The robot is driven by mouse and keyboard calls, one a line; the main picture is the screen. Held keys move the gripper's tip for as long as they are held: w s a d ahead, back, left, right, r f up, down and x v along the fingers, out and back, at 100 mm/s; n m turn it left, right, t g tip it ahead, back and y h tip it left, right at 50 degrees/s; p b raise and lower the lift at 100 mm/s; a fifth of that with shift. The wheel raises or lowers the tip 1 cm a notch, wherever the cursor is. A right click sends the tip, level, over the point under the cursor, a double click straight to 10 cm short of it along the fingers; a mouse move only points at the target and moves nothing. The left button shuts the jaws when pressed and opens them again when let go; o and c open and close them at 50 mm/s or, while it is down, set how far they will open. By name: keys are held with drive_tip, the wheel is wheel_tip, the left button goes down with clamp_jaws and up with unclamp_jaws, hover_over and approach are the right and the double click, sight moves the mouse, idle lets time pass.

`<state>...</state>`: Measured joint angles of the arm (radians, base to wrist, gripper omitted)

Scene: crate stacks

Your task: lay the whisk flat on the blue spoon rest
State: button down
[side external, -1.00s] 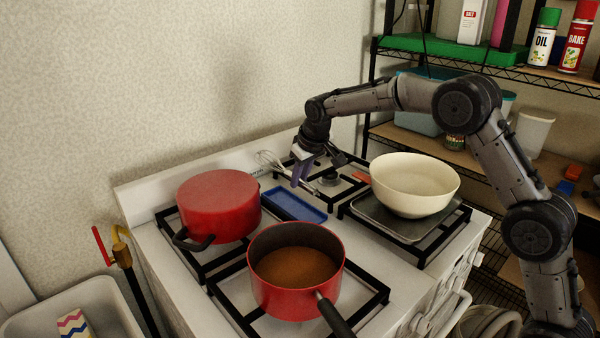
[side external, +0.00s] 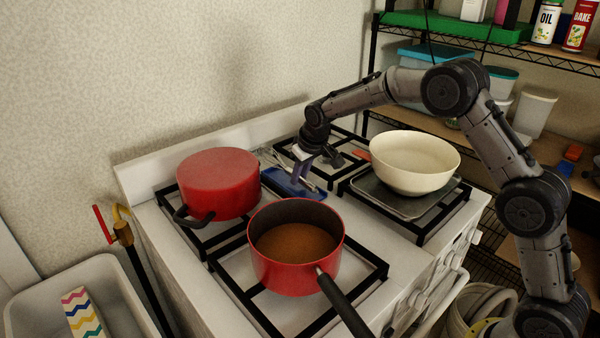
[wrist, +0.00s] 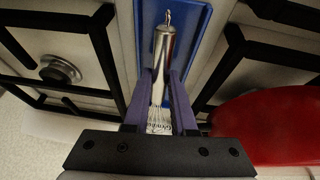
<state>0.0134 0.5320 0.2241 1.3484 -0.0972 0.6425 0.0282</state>
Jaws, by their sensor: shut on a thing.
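The wire loops lie between the fingers, toward the palm. In the side external view the whisk (side external: 272,157) is partly hidden by the gripper. I cannot tell whether it touches the rest.
A closed red pot (side external: 218,180) stands left of the rest. An open red pot (side external: 296,262) with brown contents stands in front. A cream bowl (side external: 415,160) is on the right burner. Black burner grates (side external: 325,150) lie close behind the rest.

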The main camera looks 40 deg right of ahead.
drive_tip(key=c, duration=0.7)
unclamp_jaws()
drive_tip(key=shift+o, duration=0.2)
drive_tip(key=d+v, duration=0.1)
drive_tip(key=v, duration=1.3)
drive_tip(key=shift+a, duration=0.45)
drive_tip(key=shift+w, duration=0.1)
